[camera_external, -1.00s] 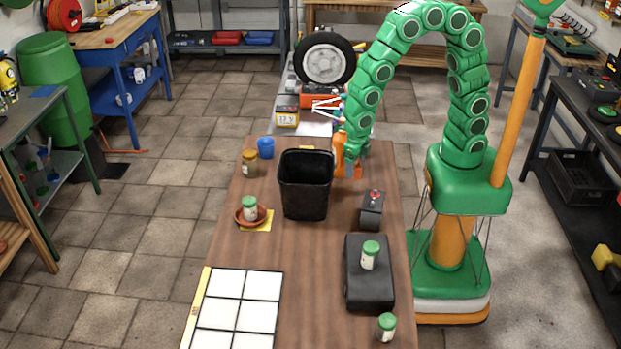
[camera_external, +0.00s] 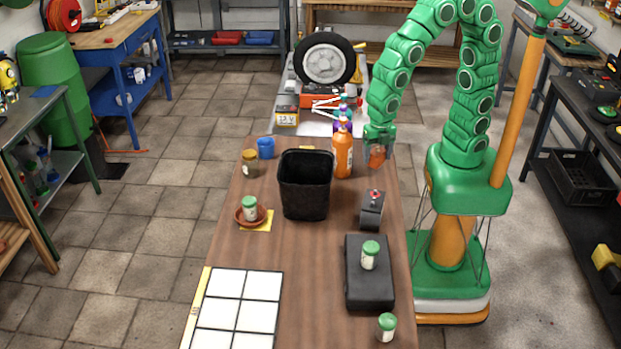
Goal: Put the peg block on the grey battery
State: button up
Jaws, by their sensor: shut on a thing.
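My gripper (camera_external: 378,146) is shut on a small reddish-brown block (camera_external: 376,158), held near the right edge of the wooden table (camera_external: 230,230). This may be the peg block; its details are too small to tell and the fingers hide its upper part. A boxy battery (camera_external: 287,113) with a dark top and a yellow label reading 12 V stands on the surface at the far end, left of and beyond my gripper. It looks like the grey battery. The held block is well apart from it.
An orange bottle (camera_external: 343,155) stands just left of my gripper, with purple-and-blue bottles behind it. A black bin (camera_external: 305,184), a dark device with a red knob (camera_external: 371,209) and a black case (camera_external: 369,290) bearing a green-lidded jar stand nearer. A wheel (camera_external: 325,64) stands at the back.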

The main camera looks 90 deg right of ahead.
jog(key=s+a+r+m, duration=0.2)
jog(key=s+r+m, duration=0.3)
jog(key=s+m, duration=0.4)
jog(key=m, duration=0.3)
send_over(374, 200)
jog(key=shift+s+d+f, duration=0.1)
jog(key=shift+s+f, duration=0.05)
jog(key=shift+f, duration=3.8)
jog(key=shift+w+f, duration=0.2)
jog(key=shift+f, duration=1.7)
jog(key=o, duration=1.1)
jog(key=shift+f, duration=0.1)
jog(key=shift+c, duration=0.2)
